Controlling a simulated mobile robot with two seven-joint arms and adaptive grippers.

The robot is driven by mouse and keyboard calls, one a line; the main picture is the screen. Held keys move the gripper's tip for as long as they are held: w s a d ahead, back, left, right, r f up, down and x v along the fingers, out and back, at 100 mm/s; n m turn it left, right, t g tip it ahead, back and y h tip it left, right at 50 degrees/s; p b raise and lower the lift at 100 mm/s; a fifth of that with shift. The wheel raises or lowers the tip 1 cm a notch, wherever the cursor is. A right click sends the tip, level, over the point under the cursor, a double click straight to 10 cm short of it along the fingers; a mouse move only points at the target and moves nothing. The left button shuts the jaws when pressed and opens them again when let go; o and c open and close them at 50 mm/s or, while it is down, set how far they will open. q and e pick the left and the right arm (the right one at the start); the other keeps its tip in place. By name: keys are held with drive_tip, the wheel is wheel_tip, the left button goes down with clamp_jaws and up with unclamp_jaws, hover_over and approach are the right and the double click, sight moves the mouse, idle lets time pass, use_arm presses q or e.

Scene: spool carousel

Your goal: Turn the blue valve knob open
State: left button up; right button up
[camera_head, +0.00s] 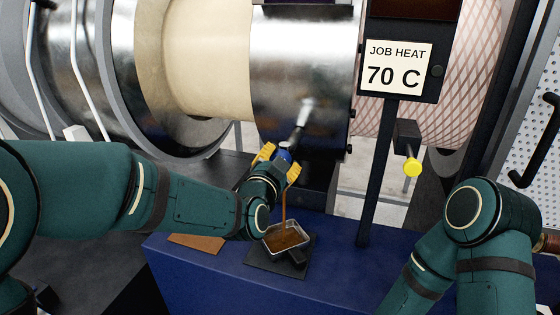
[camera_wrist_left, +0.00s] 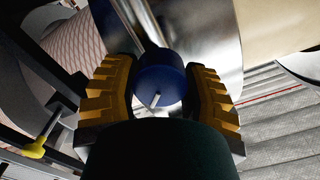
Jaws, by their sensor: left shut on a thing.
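The blue valve knob (camera_head: 284,155) sits at the end of a short metal spout on the lower front of the shiny metal drum. My left gripper (camera_head: 279,162) is shut on it, with a yellow finger on each side. In the left wrist view the round blue knob (camera_wrist_left: 160,80) lies between the ribbed yellow fingers of the left gripper (camera_wrist_left: 161,73), and a small pale pin or mark shows on its face. A thin brown stream (camera_head: 284,205) falls below the valve into a small metal pan (camera_head: 302,230), which holds brown liquid. My right gripper is out of view.
The pan stands on a dark mat (camera_head: 262,262) on the blue bench (camera_head: 190,268), with a flat brown piece (camera_head: 197,242) to its left. A dark post carries a sign (camera_head: 395,67) reading "JOB HEAT 70 C". A yellow-tipped handle (camera_head: 412,167) juts out to the right.

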use_arm(q)
drive_tip(key=shift+r, duration=0.1)
drive_tip(key=o, duration=1.2)
drive_tip(key=shift+s, duration=0.1)
drive_tip(key=v, duration=1.1)
drive_tip(key=shift+s+a, duration=0.15)
drive_tip(key=shift+s, duration=0.2)
